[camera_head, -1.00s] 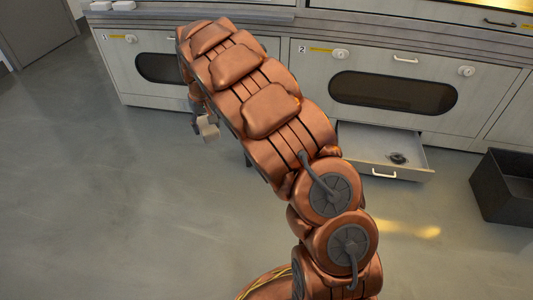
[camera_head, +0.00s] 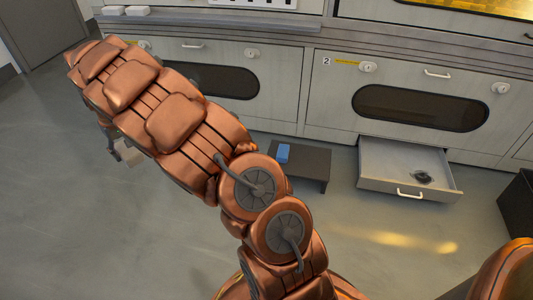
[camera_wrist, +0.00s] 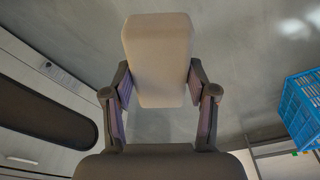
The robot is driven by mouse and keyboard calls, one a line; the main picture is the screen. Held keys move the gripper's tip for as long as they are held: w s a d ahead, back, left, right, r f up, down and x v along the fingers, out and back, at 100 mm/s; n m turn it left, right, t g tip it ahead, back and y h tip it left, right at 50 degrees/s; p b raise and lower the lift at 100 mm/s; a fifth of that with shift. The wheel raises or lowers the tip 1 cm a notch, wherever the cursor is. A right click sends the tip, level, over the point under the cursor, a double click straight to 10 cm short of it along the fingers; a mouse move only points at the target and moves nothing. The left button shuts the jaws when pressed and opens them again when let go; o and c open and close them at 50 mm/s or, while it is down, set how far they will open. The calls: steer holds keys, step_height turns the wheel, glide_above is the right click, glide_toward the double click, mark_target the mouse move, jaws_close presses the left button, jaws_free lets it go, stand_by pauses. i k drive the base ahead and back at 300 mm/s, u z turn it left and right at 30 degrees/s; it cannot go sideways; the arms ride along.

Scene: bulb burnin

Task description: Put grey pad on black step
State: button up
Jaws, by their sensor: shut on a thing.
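The grey pad (camera_wrist: 158,58), a pale block with rounded edges, is held between the two fingers of my gripper (camera_wrist: 160,92) in the wrist view. In the head view a small part of the pad (camera_head: 133,156) shows below my arm at the left, off the floor; the rest is hidden by the arm. The black step (camera_head: 312,166) is a low dark platform on the floor in front of the cabinets, to the right of my gripper and partly hidden by my arm.
An open drawer (camera_head: 380,184) with a small dark item in it juts out right of the step. A dark bin (camera_head: 518,210) stands at the right edge. A blue crate (camera_wrist: 302,105) shows in the wrist view. The floor at left is clear.

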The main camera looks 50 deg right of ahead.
mark_target(314, 161)
steer(key=z, duration=0.1)
steer(key=i, duration=0.6)
steer(key=z, duration=0.85)
steer(key=i, duration=0.45)
steer(key=z, duration=0.45)
